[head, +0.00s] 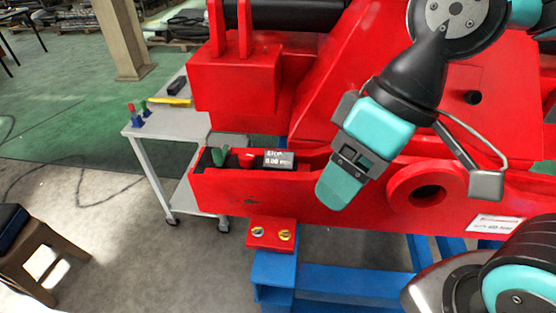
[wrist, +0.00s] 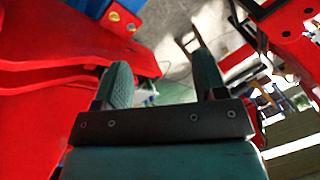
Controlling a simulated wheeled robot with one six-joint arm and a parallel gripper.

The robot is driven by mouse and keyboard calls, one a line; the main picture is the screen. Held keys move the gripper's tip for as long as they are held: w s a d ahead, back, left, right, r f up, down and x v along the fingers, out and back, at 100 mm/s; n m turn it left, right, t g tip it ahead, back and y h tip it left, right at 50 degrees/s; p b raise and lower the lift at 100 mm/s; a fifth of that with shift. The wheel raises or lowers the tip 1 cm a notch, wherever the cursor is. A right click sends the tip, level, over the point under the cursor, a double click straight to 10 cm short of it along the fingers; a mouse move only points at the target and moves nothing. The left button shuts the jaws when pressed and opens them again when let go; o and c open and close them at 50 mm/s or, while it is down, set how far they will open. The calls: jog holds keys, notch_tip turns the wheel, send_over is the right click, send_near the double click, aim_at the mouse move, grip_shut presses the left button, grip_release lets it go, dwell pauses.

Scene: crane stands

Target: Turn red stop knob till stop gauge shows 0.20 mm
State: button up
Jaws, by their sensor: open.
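My gripper (head: 338,188) hangs in front of the red part, to the right of the gauge and apart from the knob. In the wrist view my gripper (wrist: 161,72) shows two teal fingers spread apart with nothing between them. I cannot pick out the red knob or the gauge there.
A grey cart (head: 180,124) stands behind at the left, with small coloured handles (head: 138,112) and a yellow item (head: 170,101) on it. A blue stand (head: 335,288) is under the crane part. A wooden stool (head: 38,255) is at lower left. Floor between is clear.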

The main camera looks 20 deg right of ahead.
jog(key=n+h, duration=0.4)
jog(key=n, duration=0.3)
send_over(246, 154)
notch_tip(246, 154, down, 17)
jog(key=p, duration=0.2)
jog(key=shift+s+f+p, duration=0.1)
jog(key=shift+f+p, duration=0.05)
jog(key=shift+p, duration=0.25)
jog(key=shift+c, duration=0.5)
jog(key=c, duration=0.8)
